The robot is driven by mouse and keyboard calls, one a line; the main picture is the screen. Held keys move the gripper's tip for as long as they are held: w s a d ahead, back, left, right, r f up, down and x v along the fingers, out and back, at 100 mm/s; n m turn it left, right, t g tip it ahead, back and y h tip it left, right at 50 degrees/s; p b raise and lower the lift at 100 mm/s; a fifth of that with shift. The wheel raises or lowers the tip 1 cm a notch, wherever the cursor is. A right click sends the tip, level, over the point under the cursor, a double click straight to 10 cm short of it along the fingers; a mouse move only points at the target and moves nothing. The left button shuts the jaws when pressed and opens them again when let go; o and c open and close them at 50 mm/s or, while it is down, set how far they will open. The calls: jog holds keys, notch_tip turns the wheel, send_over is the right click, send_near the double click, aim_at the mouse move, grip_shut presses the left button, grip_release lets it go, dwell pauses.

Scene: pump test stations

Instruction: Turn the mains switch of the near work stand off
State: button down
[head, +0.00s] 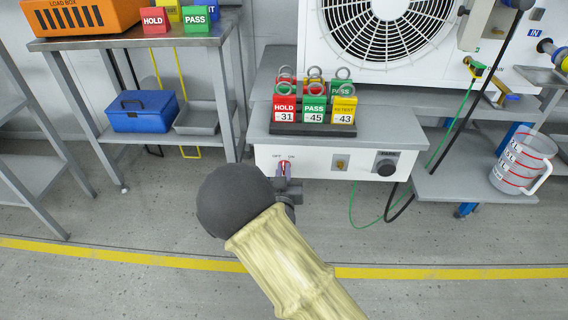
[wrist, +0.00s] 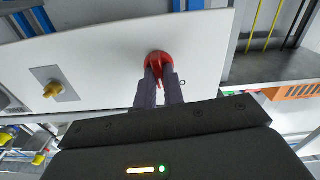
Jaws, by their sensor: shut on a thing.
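The near work stand (head: 335,165) has a pale front panel below its grey top. The mains switch (head: 284,168) is a red rotary knob at the left of this panel, under small OFF and ON labels. My gripper (head: 287,183) is at the knob, with my arm coming up from below. In the wrist view the red switch (wrist: 157,58) sits on the panel and both fingers of my gripper (wrist: 159,82) are closed on its handle. The fingers partly cover the knob, and I cannot tell for sure which label it points to.
A tag rack (head: 312,129) with several HOLD and PASS tags stands on top, before a fan unit (head: 390,30). A measuring jug (head: 522,162) stands right. The floor in front is clear.

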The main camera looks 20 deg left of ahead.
jog(key=n+p, duration=0.2)
jog(key=shift+r+n, duration=0.1)
jog(key=shift+n, duration=0.2)
jog(key=shift+a+f+n+p, duration=0.1)
jog(key=shift+f+n+p, duration=0.1)
jog(key=shift+n+p, duration=0.8)
jog(key=c, duration=1.5)
grip_release()
jog(key=shift+s, duration=0.15)
jog(key=p+v, duration=0.4)
jog(key=v, duration=1.3)
